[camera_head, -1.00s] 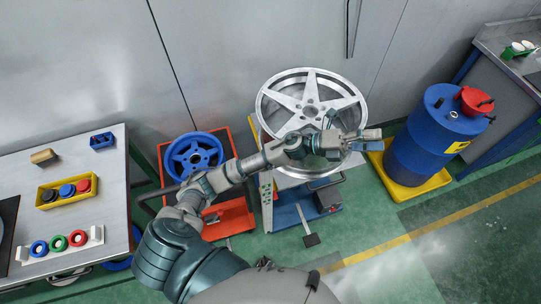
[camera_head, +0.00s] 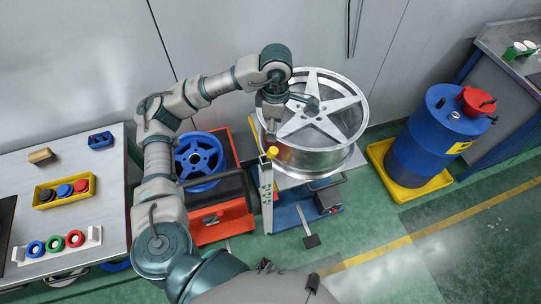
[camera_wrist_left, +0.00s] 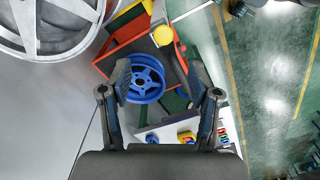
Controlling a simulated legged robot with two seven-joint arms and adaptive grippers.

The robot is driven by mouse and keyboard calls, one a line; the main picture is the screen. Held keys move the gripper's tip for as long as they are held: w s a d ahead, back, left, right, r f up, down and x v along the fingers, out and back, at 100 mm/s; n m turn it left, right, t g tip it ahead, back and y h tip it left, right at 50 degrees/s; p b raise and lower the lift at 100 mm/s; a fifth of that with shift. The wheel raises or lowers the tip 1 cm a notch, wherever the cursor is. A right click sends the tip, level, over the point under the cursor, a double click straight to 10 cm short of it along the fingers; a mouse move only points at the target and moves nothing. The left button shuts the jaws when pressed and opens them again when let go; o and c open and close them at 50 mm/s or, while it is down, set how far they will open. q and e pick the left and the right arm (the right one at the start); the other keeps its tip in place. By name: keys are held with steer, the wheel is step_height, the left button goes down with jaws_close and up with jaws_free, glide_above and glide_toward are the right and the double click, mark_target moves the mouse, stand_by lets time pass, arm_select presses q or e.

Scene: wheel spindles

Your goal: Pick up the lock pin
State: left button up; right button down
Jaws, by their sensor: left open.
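A yellow round knob (camera_head: 271,152), which looks like the head of the lock pin, stands at the top of the pale dotted panel (camera_head: 267,185) on the wheel machine. Its shaft is not clearly visible. In the wrist view the yellow knob (camera_wrist_left: 162,36) lies in the upper middle, above the gap between the fingers. My left gripper (camera_head: 271,130) appears just above the knob in the head view, partly hidden by its wrist. In the wrist view my left gripper (camera_wrist_left: 165,98) is open and empty, with its fingers apart. My right gripper is not in view.
A large silver wheel (camera_head: 325,115) lies beside the gripper on the blue machine (camera_head: 290,215). A blue wheel (camera_head: 200,158) is on a red stand (camera_head: 225,222). A table (camera_head: 110,185) with coloured rings is at left, a blue barrel (camera_head: 430,140) at right.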

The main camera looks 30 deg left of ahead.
mark_target(273, 149)
arm_select(q)
steer(key=f, duration=0.4)
steer(key=f+p, duration=0.1)
steer(key=f, duration=0.7)
steer(key=shift+s, duration=0.25)
jaws_close()
